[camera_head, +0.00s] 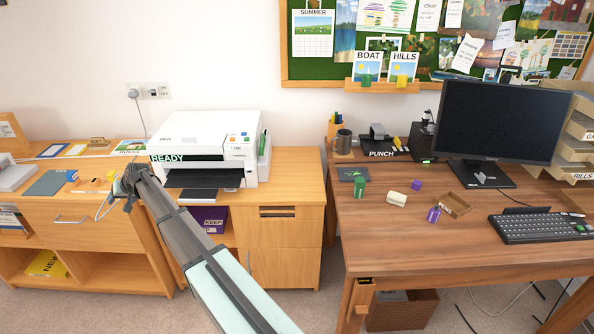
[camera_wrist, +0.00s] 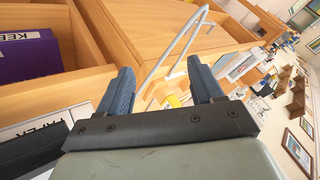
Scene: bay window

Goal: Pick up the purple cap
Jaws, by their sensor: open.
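Two small purple things lie on the right desk in the head view. One is a small purple piece (camera_head: 416,185) towards the back, and the other is a purple item with pale parts (camera_head: 433,214) beside a small brown tray (camera_head: 454,204). They are too small to tell which is the cap. My gripper (camera_head: 124,184) is far to the left, by the left cabinet and left of the printer. In the wrist view my gripper (camera_wrist: 162,86) has its two blue-grey fingers spread apart with nothing held between them. Neither small purple thing shows in the wrist view.
A green item (camera_head: 360,187) and a cream item (camera_head: 396,199) lie near the purple things. The keyboard (camera_head: 541,227) and monitor (camera_head: 503,120) stand to their right. The printer (camera_head: 207,142) stands between my gripper and the desk. A purple KEEP box (camera_wrist: 28,55) sits in a shelf.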

